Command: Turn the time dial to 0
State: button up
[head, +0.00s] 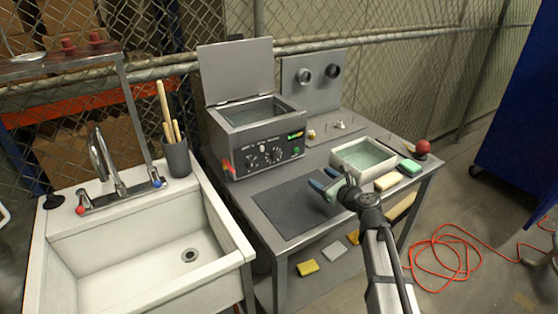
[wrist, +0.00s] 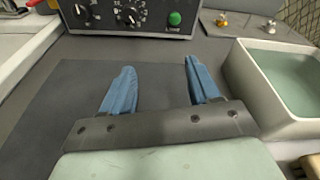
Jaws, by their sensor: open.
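The grey tank unit (head: 255,112) stands on the table with its lid raised. Its black front panel (head: 262,158) carries several dials and a green button, which also shows in the wrist view (wrist: 175,18). Two dials with white scale marks are in the wrist view, a left dial (wrist: 84,13) and a right dial (wrist: 130,15). I cannot read which one is the time dial or where each points. My gripper (head: 325,183) is over the dark mat, apart from the panel. Its blue fingers (wrist: 158,85) are spread with nothing between them.
A white basin of greenish liquid (head: 344,159) stands right of the gripper, with a tan sponge (head: 387,181) and a green sponge (head: 410,167) beside it. The dark mat (head: 285,207) before the tank is bare. A white sink (head: 63,240) and a brush cup (head: 177,158) are at left.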

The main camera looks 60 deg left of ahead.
aim_at(277, 158)
jog(key=s+a+m, duration=0.1)
jog(key=s+a+m+y, duration=0.1)
jog(key=s+m, duration=0.1)
jog(key=s+a+m+g+y, duration=0.1)
jog(key=s+m, duration=0.1)
jog(key=shift+s+a+f, duration=0.15)
jog(key=shift+a+f, duration=0.2)
jog(key=shift+a, duration=0.05)
jog(key=a, duration=1.3)
jog(key=shift+s+a, duration=0.1)
jog(key=shift+a, duration=0.25)
jog(key=shift+c, duration=0.3)
jog(key=c, duration=1)
